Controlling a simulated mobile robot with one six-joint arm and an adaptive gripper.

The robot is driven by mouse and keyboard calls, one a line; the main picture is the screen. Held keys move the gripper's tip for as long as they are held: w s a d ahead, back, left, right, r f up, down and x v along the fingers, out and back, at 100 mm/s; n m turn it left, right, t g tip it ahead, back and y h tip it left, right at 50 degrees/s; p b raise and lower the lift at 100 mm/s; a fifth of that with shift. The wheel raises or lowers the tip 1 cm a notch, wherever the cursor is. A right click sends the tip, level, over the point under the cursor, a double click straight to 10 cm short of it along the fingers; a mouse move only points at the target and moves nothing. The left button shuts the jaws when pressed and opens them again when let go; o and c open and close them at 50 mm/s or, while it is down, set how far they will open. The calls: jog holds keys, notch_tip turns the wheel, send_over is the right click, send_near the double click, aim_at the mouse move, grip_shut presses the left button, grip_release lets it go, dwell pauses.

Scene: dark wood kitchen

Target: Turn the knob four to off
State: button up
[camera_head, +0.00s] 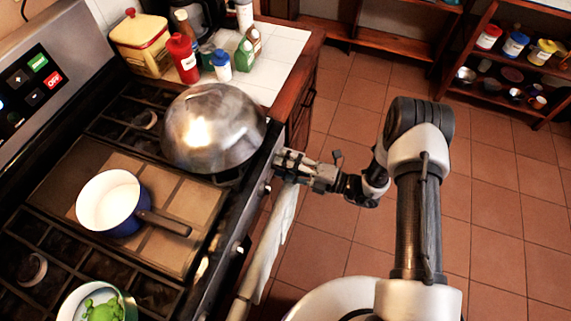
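The stove's front edge carries small metal knobs. One knob (265,189) shows just below my gripper, and another knob (240,248) is farther down the front. No numbers on them can be read, so I cannot tell which is knob four. My gripper (280,163) reaches in from the right and points left at the upper part of the stove front, beside the metal dome. Its fingertips are at or very close to the front panel. They hide whatever is directly behind them, and I cannot tell whether they touch a knob or how far apart they are.
A metal dome (212,127) sits on the stove's upper right burner. A blue pot (121,206) has its handle toward the front. A bowl with a green item (98,305) is at the lower left. A white towel (277,232) hangs below my gripper. The tiled floor (490,220) is clear.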

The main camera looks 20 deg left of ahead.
jog(key=shift+o, duration=0.8)
jog(key=d, duration=1.2)
jog(key=shift+s, duration=0.45)
jog(key=shift+r, duration=0.1)
